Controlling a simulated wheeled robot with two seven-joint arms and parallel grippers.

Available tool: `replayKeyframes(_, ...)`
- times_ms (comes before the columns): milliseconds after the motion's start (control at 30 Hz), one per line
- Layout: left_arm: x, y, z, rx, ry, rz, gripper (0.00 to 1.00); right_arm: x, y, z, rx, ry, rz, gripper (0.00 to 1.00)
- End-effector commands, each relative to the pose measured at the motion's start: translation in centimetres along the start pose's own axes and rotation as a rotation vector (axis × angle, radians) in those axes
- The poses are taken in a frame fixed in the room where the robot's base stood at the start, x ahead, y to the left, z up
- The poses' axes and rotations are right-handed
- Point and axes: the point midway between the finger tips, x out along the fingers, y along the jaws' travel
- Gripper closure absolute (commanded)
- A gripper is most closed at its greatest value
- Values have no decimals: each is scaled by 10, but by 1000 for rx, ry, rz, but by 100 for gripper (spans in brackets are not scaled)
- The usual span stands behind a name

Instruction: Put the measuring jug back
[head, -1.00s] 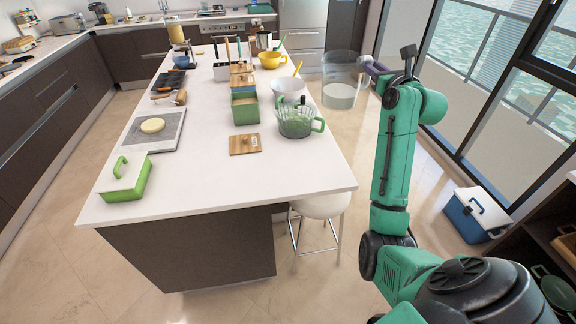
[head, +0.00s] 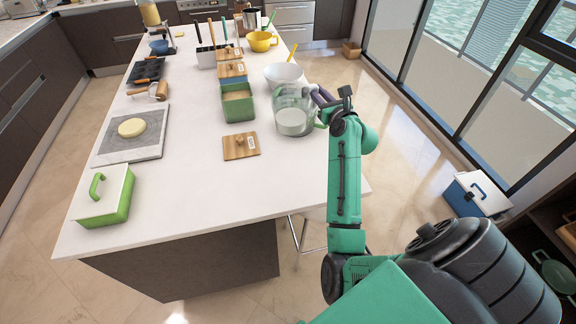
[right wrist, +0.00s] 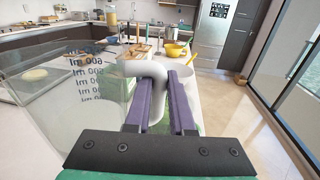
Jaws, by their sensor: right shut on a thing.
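The measuring jug (head: 291,121) is clear, with pale contents low inside. In the right wrist view the jug (right wrist: 62,98) shows at the left with printed ml marks and looks roughly upright. My right gripper (head: 320,97) is shut on its pale handle (right wrist: 146,69), with purple fingers on both sides of it. My left gripper is not in view.
The white island worktop (head: 190,190) has free room at its near end. A green box (head: 238,105), a wooden lid (head: 240,146) and a white bowl (head: 284,74) are near the jug.

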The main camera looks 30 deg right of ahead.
Motion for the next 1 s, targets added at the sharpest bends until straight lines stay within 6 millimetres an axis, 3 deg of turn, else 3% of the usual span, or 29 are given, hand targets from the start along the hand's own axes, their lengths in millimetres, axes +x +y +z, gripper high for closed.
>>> replayKeyframes(133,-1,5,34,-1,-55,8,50,0,0,2,0,-3,-1,100)
replayKeyframes(267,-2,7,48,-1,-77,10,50,0,0,-4,0,-1,0,100)
replayKeyframes(367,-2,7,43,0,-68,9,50,0,-1,-26,-1,4,0,100)
replayKeyframes(567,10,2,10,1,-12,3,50,-1,-2,-96,-3,5,-1,100)
replayKeyframes(700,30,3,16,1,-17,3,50,0,-1,-142,-3,2,1,100)
replayKeyframes(1000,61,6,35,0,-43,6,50,0,-1,-193,-2,-1,0,100)
